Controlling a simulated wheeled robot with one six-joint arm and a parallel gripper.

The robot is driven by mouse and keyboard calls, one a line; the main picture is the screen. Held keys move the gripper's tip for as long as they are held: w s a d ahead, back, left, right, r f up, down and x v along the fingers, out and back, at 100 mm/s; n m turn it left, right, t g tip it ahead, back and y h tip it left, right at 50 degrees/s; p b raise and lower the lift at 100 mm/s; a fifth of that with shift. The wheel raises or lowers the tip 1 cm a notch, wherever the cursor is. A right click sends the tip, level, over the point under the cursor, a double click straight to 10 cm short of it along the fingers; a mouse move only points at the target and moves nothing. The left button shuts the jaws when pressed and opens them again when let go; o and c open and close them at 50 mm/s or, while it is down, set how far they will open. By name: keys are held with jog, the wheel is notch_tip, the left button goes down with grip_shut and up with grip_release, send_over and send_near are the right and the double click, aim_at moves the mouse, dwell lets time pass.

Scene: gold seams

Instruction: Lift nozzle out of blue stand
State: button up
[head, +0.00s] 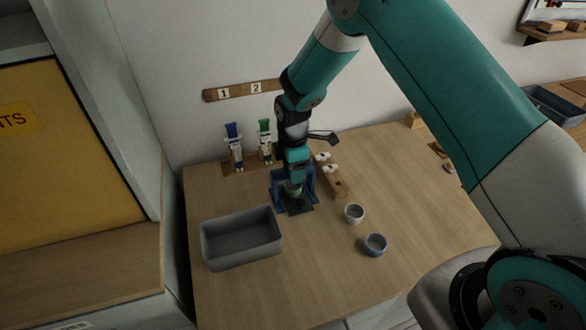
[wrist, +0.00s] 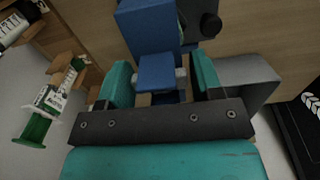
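The blue stand (head: 277,190) is on the table behind the grey bin's right end, with a dark plate at its foot. My gripper (head: 293,187) points down at the stand, and my arm hides much of it. In the wrist view my gripper's teal fingers (wrist: 162,80) are spread on either side of a blue block of the stand (wrist: 148,25), with small grey parts beside it. A dark round knob shows at the upper right of the wrist view. I cannot make out the nozzle clearly; it is mostly hidden by my gripper and the stand.
A grey bin (head: 240,252) stands at the front left. Two small cups, one white (head: 354,213) and one blue-grey (head: 375,244), stand to the right. A wooden block (head: 335,186) is close by. The right of the table is mostly clear.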

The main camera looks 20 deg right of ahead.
jog(key=c, duration=0.4)
jog(key=shift+o, duration=0.2)
jog(key=shift+r+p, duration=2.9)
jog(key=shift+r, duration=1.35)
